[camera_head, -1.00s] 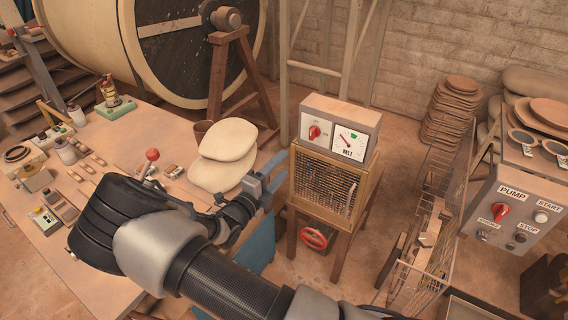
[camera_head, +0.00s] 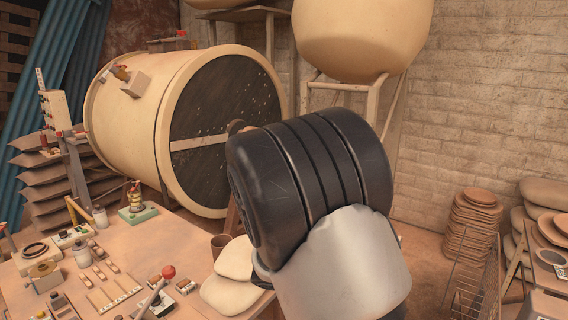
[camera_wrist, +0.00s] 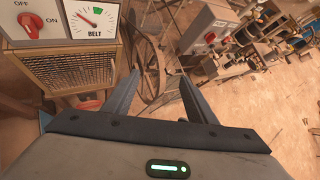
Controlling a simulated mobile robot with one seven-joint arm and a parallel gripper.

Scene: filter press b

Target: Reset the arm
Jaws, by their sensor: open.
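My gripper (camera_wrist: 158,95) shows in the wrist view with its two grey fingers apart and nothing between them. Past the fingertips is open floor with a spoked wheel (camera_wrist: 147,62). The belt control box (camera_wrist: 62,20), with a red knob and a gauge, stands at the upper left of the wrist view, on a mesh-fronted cabinet (camera_wrist: 85,72). In the head view my bent arm fills the middle and hides the belt box. My gripper's fingers are not visible there.
In the head view a large cream drum (camera_head: 150,120) stands behind the workbench (camera_head: 150,245). The bench holds small tools, bottles and pale sacks (camera_head: 232,258). A round tank (camera_head: 362,38) is above. Stacked brown discs (camera_head: 472,225) and a wire rack (camera_head: 470,285) are at the right.

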